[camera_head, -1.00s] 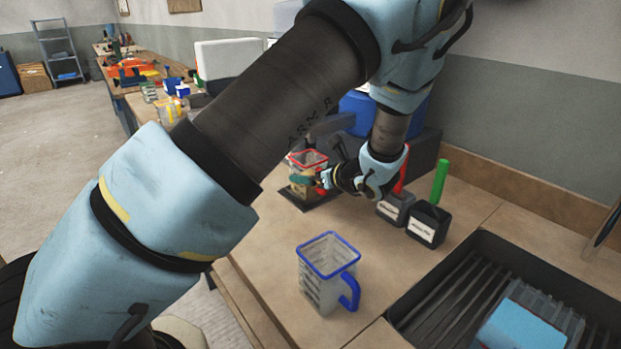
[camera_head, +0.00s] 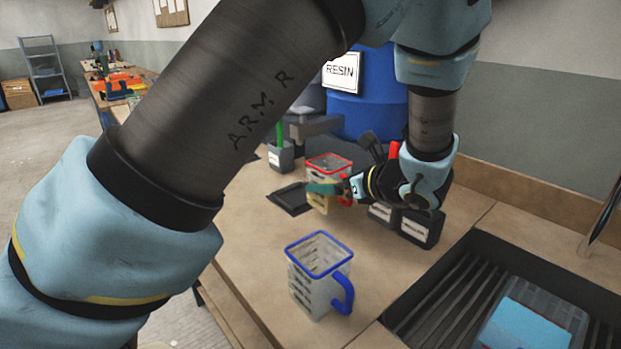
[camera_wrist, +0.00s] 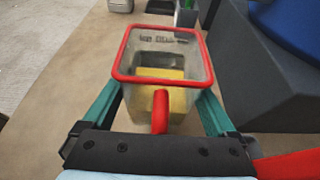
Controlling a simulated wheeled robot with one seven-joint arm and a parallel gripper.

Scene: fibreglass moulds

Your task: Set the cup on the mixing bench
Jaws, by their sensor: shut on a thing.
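A clear square cup with a red rim and red handle (camera_head: 330,164) holds a yellow liquid. My gripper (camera_head: 328,188) is shut on its sides with teal fingers. In the wrist view the cup (camera_wrist: 160,62) sits upright between the two fingers, handle towards my palm. The cup is over the wooden bench (camera_head: 255,205), just right of a flat black drip plate (camera_head: 288,198). I cannot tell whether its base is clear of the bench; my fingers hide part of it.
A blue-rimmed cup (camera_head: 316,285) stands at the bench's front. A black ribbed sink tray (camera_head: 440,300) is at right. A blue resin drum (camera_head: 370,110) stands at the back. Bench between plate and blue-rimmed cup is clear.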

